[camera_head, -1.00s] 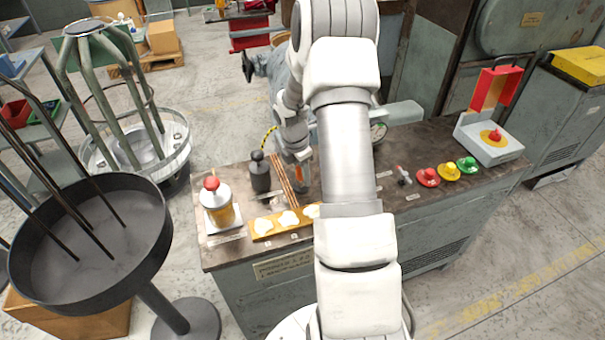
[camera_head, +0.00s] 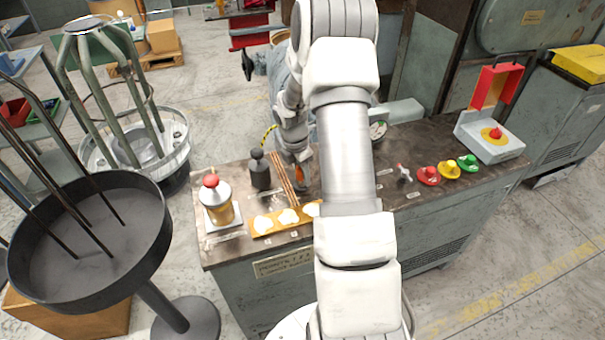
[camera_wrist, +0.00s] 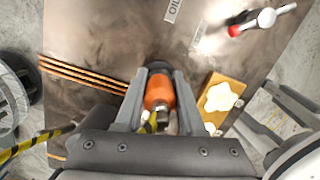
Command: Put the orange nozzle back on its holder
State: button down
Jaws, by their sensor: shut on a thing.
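The orange nozzle (camera_wrist: 159,88) lies between the two grey fingers of my gripper (camera_wrist: 158,98) in the wrist view, with a metal fitting at its near end. My gripper is shut on it. A bit of the nozzle's orange (camera_head: 299,177) shows in the head view, low over the left half of the workbench, beside the copper rods. A yellow-and-black striped hose (camera_wrist: 28,147) runs toward the gripper. A dark shape borders the nozzle's far end; I cannot tell whether it is the holder. Whether the nozzle touches anything below is hidden.
The workbench (camera_head: 412,207) carries copper rods (camera_head: 280,174), a dark bottle (camera_head: 260,170), a red-capped bottle (camera_head: 217,200) and a yellow strip with white pieces (camera_head: 288,218). Red, yellow and green knobs (camera_head: 449,170) and a red-button box (camera_head: 490,137) stand at right.

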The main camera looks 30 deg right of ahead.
jog(key=shift+f, duration=0.1)
jog(key=shift+c, duration=2.2)
grip_release()
notch_tip(320, 180, up, 30)
jog(key=a+p, duration=0.2)
jog(key=p, duration=1.2)
jog(key=shift+a, duration=0.3)
